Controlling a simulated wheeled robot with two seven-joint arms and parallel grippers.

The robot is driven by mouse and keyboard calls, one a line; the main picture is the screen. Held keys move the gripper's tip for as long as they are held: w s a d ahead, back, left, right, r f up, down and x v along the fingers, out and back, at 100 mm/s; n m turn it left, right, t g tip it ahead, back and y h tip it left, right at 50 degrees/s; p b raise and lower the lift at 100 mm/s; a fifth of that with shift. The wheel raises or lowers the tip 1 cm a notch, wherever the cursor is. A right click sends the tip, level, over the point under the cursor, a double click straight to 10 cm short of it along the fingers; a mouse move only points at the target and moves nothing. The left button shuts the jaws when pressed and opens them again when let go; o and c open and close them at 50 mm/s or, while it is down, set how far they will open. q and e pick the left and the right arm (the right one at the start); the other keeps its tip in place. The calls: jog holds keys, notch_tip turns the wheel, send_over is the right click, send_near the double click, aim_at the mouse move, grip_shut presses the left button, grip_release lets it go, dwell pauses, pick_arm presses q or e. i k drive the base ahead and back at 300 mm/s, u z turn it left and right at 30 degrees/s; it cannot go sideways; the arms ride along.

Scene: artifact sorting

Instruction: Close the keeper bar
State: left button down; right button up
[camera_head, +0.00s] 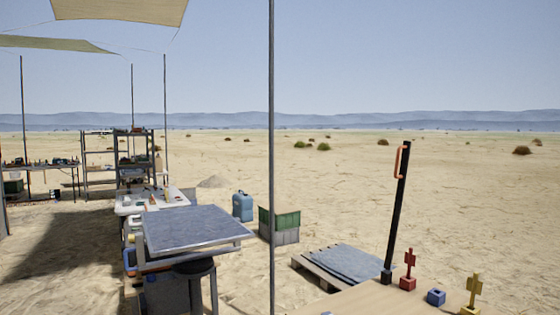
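A tall black bar (398,215) stands almost upright at the back of the wooden table, leaning slightly right. It rises from a dark block (386,276) at its foot. An orange handle (399,162) is fixed near its top. I take this to be the keeper bar, standing raised. A red piece (408,270), a small blue block (436,297) and a yellow piece (472,292) stand to its right on the table. Neither of my grippers is in view.
The wooden table (350,301) shows only at the bottom right. A thin upright pole (271,160) crosses the view left of it. Open sand lies behind.

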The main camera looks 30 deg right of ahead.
aim_at(406, 147)
jog(key=u, duration=0.25)
jog(key=i, duration=1.7)
jog(key=z, duration=3.65)
